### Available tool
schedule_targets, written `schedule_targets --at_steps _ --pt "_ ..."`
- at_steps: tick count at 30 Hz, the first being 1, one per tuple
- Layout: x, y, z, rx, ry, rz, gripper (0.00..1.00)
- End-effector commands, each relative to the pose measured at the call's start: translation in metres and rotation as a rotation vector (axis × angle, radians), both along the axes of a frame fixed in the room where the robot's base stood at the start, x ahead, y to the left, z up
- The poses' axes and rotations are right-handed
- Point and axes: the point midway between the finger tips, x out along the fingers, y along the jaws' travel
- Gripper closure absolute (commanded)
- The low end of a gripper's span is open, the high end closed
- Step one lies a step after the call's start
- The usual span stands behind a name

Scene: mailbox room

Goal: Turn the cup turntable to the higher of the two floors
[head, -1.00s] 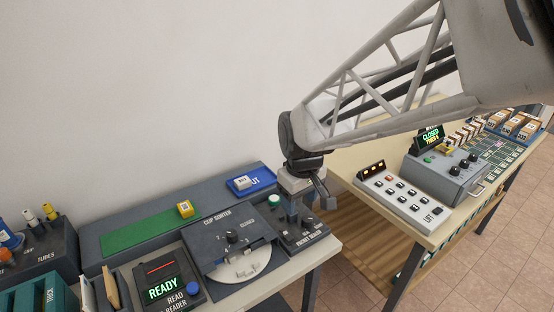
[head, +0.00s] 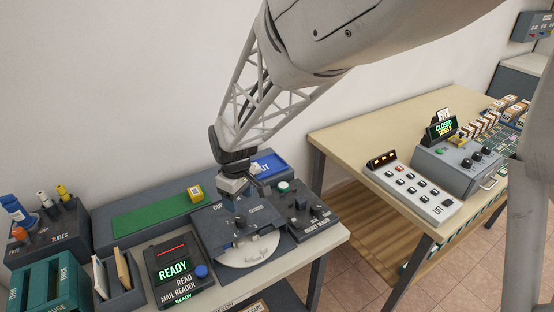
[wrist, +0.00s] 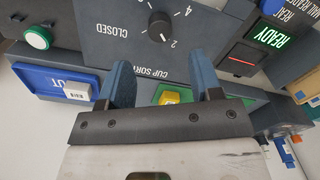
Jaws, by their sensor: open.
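The cup sorter (head: 205,225) is a dark box with a pale round turntable (head: 250,252) at its front. Its black knob (head: 240,222) sits on top, and my arm's end partly hides the lettering. In the wrist view the knob (wrist: 160,26) shows clearly, upside down, with marks 2, 4 and CLOSED around it. My gripper (head: 236,200) hangs over the back of the cup sorter, close to the knob. In the wrist view its two blue fingers (wrist: 163,80) are apart with nothing between them, and the knob lies beyond their tips, apart from them.
The packet sealer (head: 308,212) with a green button stands right of the sorter, and the mail reader (head: 175,275) showing READY stands left. A yellow block (head: 196,193) lies on the green strip (head: 150,218). A lift panel (head: 410,195) sits on the right table.

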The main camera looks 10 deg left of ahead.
Motion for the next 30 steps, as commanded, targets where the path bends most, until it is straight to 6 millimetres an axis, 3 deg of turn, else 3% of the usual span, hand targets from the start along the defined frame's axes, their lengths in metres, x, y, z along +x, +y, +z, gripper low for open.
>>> schedule_targets --at_steps 11,30 --pt "0.000 0.000 -0.007 -0.001 0.000 -0.001 0.41" --pt "-0.001 0.000 -0.072 0.000 0.000 -0.001 0.41"
